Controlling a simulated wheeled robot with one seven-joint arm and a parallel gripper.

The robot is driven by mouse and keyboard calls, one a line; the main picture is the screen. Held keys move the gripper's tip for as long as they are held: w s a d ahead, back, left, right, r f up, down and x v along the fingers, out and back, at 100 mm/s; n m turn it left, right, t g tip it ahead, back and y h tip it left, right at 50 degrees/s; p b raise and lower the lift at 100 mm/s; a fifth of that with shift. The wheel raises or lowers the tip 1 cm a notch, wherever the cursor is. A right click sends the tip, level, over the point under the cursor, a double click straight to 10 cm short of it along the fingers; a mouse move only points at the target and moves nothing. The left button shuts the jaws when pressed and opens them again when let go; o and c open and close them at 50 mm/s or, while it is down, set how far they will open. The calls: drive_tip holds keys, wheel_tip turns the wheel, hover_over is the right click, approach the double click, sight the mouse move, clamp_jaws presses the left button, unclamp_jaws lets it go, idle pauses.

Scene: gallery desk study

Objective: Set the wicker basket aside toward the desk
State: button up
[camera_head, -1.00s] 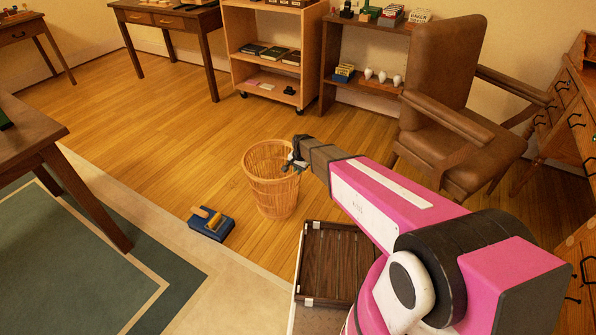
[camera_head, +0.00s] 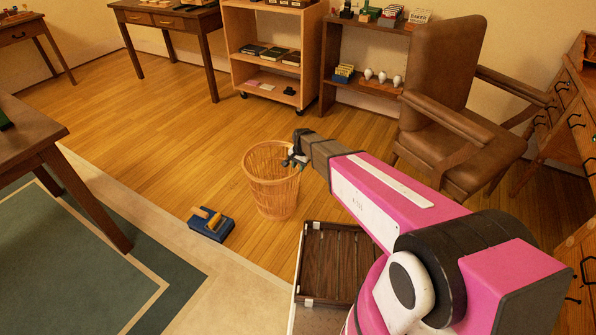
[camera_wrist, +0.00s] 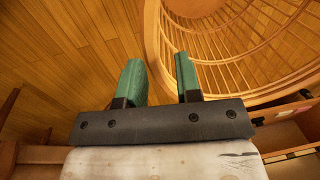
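The wicker basket (camera_head: 270,183) stands upright on the wood floor in the middle of the head view. It looks empty. My gripper (camera_head: 291,161) is at the upper right of its rim. In the wrist view, the basket's round slatted rim (camera_wrist: 153,35) fills the upper right. The two green fingers of my gripper (camera_wrist: 160,78) are apart, with the near edge of the rim showing between them. I cannot tell whether either finger touches it. The desk (camera_head: 575,120) with drawers is at the right edge of the head view.
A blue block-like item (camera_head: 211,226) with a wooden handle lies on the floor left of the basket. A brown armchair (camera_head: 440,120) stands between the basket and the desk. A shelf cart (camera_head: 270,70) is behind.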

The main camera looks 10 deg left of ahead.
wheel_tip(320, 180, up, 9)
drive_tip(key=d, duration=0.1)
drive_tip(key=s+d+r+n, duration=0.1)
drive_tip(key=s+d+r, duration=0.2)
drive_tip(key=s+d, duration=0.3)
drive_tip(key=s+d+r+n, duration=0.2)
drive_tip(key=s+d, duration=0.5)
drive_tip(key=d, duration=0.7)
drive_tip(key=s+d+r+n+h, duration=0.1)
drive_tip(key=s+d+r, duration=0.3)
drive_tip(key=d, duration=0.6)
drive_tip(key=shift+s+d+r+n, duration=0.15)
drive_tip(key=shift+s+r+n, duration=0.15)
drive_tip(key=shift+s, duration=0.85)
